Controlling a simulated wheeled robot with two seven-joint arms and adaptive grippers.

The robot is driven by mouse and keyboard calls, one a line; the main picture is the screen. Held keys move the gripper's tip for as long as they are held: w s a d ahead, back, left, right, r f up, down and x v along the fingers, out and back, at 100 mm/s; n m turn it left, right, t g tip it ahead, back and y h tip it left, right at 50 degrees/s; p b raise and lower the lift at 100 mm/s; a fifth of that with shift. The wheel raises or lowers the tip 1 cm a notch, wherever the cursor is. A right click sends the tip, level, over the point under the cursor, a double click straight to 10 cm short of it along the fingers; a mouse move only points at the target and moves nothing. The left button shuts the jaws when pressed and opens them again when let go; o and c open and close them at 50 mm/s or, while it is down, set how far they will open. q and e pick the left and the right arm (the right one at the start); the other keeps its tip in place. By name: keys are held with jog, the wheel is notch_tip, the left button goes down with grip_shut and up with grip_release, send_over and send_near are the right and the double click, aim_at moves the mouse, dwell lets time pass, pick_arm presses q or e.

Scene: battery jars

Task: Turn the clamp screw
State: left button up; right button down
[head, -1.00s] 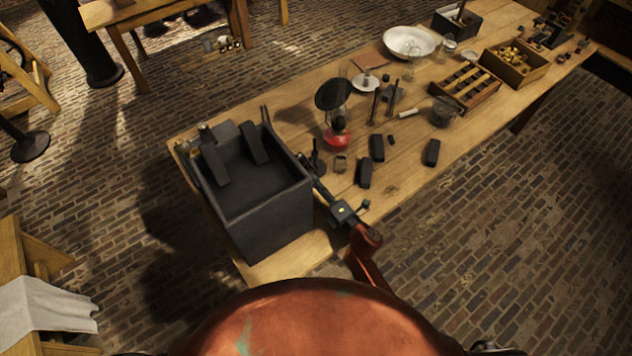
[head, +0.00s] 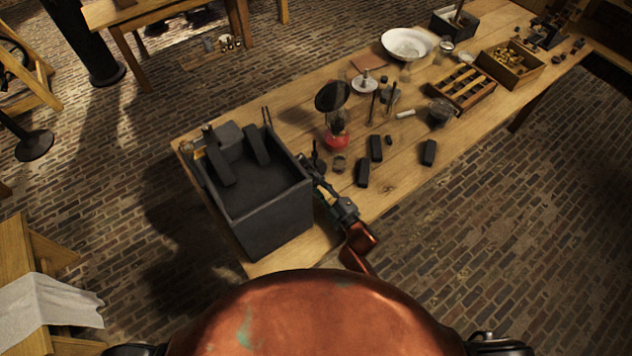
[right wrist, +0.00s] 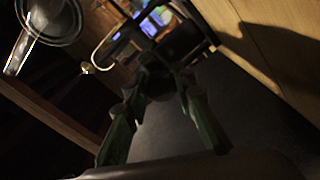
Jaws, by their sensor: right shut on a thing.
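The black open-topped box (head: 262,215) stands at the near left end of the wooden bench. My right gripper (head: 315,177) reaches to the outside of the box's right wall, near its rim. In the right wrist view its two greenish fingers (right wrist: 158,95) close around a small dark knob-like piece (right wrist: 155,78), which appears to be the clamp screw. The fingers and wrist cover most of the clamp in the head view, and the picture is dark there. A small dark upright part (head: 316,154) shows just beyond the fingers. My left gripper is out of view.
Several black blocks (head: 376,148) lie right of the gripper. A white bowl (head: 407,44) and wooden crates (head: 463,88) are farther back. Bare bench lies near the front right edge.

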jog(key=shift+f+m, duration=0.1)
jog(key=shift+m, duration=0.2)
dwell(0.4)
jog(key=c, duration=1.6)
grip_release()
jog(key=v, duration=1.2)
